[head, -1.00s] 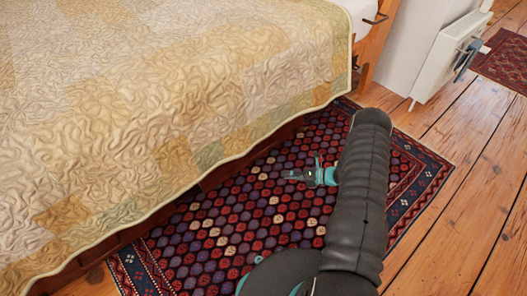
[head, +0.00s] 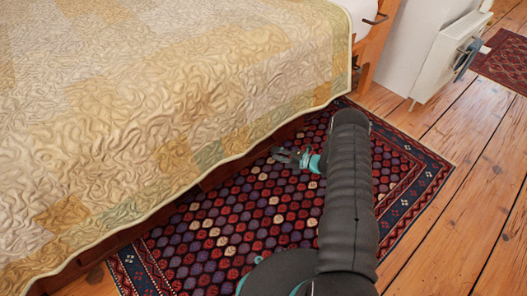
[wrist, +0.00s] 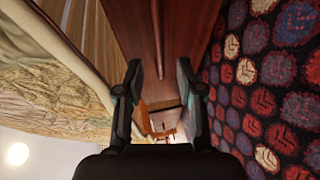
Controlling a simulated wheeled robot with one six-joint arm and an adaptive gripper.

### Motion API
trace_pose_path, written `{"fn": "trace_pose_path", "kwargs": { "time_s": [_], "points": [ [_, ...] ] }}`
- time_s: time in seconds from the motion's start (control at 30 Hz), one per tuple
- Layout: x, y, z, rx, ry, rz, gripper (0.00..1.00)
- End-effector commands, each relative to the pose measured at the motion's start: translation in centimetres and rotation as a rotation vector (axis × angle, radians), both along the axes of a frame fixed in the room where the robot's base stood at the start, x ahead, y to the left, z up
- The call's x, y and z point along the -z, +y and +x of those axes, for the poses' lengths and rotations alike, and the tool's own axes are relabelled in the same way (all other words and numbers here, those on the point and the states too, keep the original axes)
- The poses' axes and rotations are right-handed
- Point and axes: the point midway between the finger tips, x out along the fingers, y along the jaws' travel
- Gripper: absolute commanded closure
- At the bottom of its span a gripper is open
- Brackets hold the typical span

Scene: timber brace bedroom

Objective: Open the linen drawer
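A reddish-brown wooden front (wrist: 185,35) runs low along the bed, under the quilt's hem; in the head view only a dark strip of this wood (head: 125,238) shows. A thin bar (wrist: 158,40), which looks like a drawer handle, runs along the front in the wrist view. My gripper (head: 288,156) is low over the rug, close beside the bed. In the wrist view my gripper (wrist: 159,70) is open, its fingers apart, with the bar lined up between them and a gap visible. The drawer's outline is mostly hidden by the quilt.
The bed's quilt (head: 150,110) hangs over the wooden front. A patterned rug (head: 400,190) lies beside the bed on bare floorboards (head: 480,170). A white panel-like unit (head: 440,65) stands at the upper right, with clear floor in front.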

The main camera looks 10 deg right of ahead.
Motion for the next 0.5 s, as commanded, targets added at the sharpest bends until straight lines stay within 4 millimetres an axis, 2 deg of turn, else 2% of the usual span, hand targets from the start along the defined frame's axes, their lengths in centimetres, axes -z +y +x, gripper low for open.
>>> {"fn": "trace_pose_path", "kwargs": {
  "time_s": [0.03,0.23,0.5],
  "points": [
    [0.2,1.0,0.6,-0.004,-0.001,-0.001,0.63],
    [0.8,3.6,2.5,-0.003,0.0,0.0,0.63],
    [1.2,5.3,3.9,-0.001,-0.001,-0.002,0.63]
  ]
}}
